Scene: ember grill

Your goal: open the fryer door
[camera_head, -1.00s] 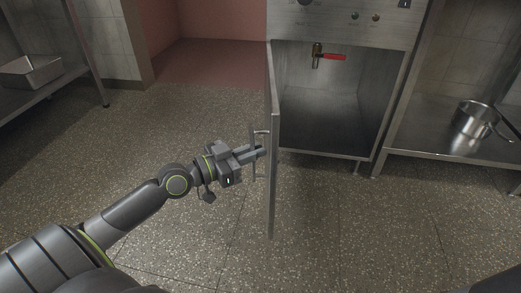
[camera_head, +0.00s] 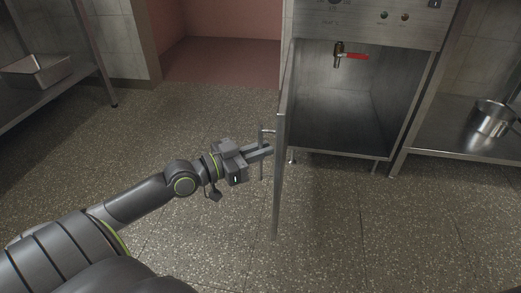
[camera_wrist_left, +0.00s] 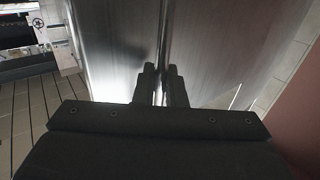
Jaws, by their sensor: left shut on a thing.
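The fryer (camera_head: 372,18) is a steel cabinet with knobs on its front panel. Its door (camera_head: 284,150) stands wide open on the left side, seen nearly edge-on. The door handle (camera_head: 262,150) is a vertical bar on the door's left face. My left gripper (camera_head: 268,151) is at this handle and shut on it; the fingers hide part of the bar. In the left wrist view, the two fingers (camera_wrist_left: 160,88) close around the thin bar in front of the steel door (camera_wrist_left: 210,45). My right gripper is not in view.
The open cabinet shows a drain valve with a red lever (camera_head: 350,56). A steel shelf with a pot (camera_head: 492,122) stands to the right. A rack with a metal pan (camera_head: 36,72) stands at the left. The speckled floor (camera_head: 180,125) around the door is clear.

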